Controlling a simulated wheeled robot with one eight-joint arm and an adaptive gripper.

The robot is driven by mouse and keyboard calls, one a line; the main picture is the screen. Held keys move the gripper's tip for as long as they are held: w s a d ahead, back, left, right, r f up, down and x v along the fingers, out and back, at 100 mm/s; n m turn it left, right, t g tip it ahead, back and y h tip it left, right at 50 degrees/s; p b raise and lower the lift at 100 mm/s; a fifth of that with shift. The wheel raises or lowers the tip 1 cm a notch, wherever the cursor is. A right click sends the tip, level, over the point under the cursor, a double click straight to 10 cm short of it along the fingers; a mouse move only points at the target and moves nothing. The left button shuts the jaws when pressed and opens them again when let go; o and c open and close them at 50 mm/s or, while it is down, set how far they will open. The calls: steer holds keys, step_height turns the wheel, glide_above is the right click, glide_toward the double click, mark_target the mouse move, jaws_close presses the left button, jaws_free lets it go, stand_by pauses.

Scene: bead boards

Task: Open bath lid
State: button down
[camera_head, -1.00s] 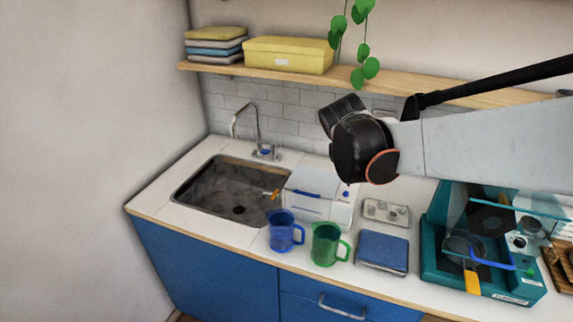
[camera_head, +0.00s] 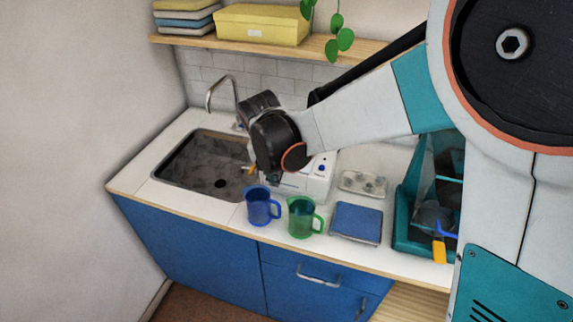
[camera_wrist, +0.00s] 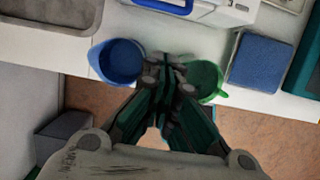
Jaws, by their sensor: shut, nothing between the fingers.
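The bath (camera_head: 308,186) is a white box with a blue knob on the counter right of the sink. My arm hides much of it in the head view. In the wrist view its white body (camera_wrist: 222,12) shows at the top edge with a blue handle (camera_wrist: 165,6); the lid is cut off there, so I cannot tell its state now. My gripper (camera_wrist: 172,62) is shut and empty in the wrist view. It appears between a blue mug and a green mug, with the bath beyond its tips. In the head view the fingers are hidden.
The blue mug (camera_head: 260,207) and green mug (camera_head: 301,219) stand in front of the bath. A blue pad (camera_head: 357,222) and small tray (camera_head: 363,184) lie to the right, before a teal case (camera_head: 404,222). The sink (camera_head: 190,165) is left, below a wooden shelf (camera_head: 275,48).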

steer(key=a+b+x, duration=0.1)
steer(key=b+x, duration=0.1)
steer(key=x, duration=0.8)
steer(key=r, duration=0.1)
steer(key=w+d+r, duration=0.1)
steer(key=w+r, duration=0.1)
steer(key=r, duration=0.1)
steer(key=shift+w+d, duration=0.1)
steer(key=shift+d, duration=0.25)
steer(key=shift+r, duration=0.1)
